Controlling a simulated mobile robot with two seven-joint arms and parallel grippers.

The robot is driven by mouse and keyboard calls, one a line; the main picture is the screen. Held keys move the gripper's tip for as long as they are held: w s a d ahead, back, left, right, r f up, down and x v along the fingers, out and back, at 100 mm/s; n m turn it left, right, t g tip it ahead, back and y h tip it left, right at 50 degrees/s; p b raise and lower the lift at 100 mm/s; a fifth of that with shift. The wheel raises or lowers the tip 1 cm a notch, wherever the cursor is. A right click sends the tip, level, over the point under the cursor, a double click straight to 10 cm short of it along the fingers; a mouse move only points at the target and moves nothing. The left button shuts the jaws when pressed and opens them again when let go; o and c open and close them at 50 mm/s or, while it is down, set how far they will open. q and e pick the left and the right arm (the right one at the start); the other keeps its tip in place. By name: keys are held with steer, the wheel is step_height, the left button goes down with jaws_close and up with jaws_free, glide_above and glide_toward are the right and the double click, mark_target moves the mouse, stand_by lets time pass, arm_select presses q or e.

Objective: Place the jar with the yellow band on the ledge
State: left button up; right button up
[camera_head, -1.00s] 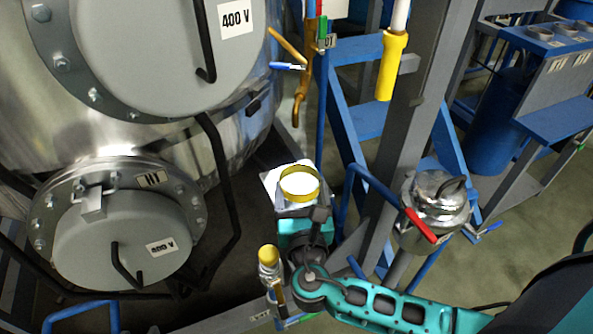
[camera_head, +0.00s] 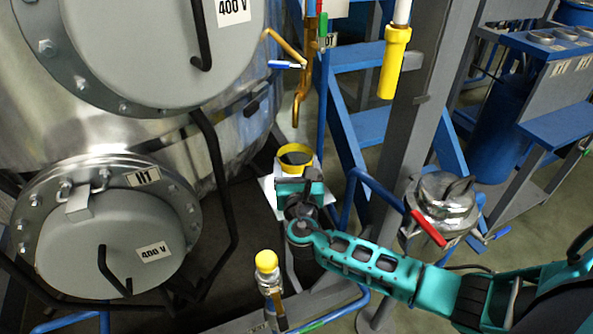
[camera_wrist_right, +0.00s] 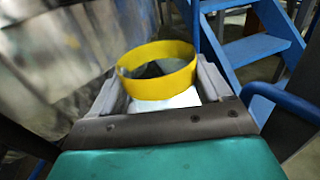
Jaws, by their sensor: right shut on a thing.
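The jar with the yellow band (camera_head: 295,159) is in the middle of the head view, held by my right gripper (camera_head: 297,176). In the wrist view its yellow band (camera_wrist_right: 158,73) stands between the two fingers of the right gripper (camera_wrist_right: 160,85), which is shut on it. The jar's clear body is hard to make out. A small pale plate (camera_head: 268,196), which looks like the ledge, shows beside and below the gripper. I cannot tell the jar's height over it, or whether they touch. My left gripper is not in view.
A steel vessel with round grey hatches (camera_head: 110,245) fills the left. A copper spout (camera_head: 301,95) hangs just behind the jar. A yellow-capped fitting (camera_head: 267,263) stands in front. A grey post and a red-handled steel pot (camera_head: 440,208) are to the right.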

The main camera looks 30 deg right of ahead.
steer(key=shift+r, duration=0.1)
steer(key=o, duration=0.9)
steer(key=shift+o, duration=1.4)
arm_select(q)
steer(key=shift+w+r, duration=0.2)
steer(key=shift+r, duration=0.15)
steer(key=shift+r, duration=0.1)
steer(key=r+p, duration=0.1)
steer(key=p, duration=0.1)
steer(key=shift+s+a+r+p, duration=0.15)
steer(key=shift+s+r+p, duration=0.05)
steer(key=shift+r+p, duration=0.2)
arm_select(e)
steer(key=v, duration=1.2)
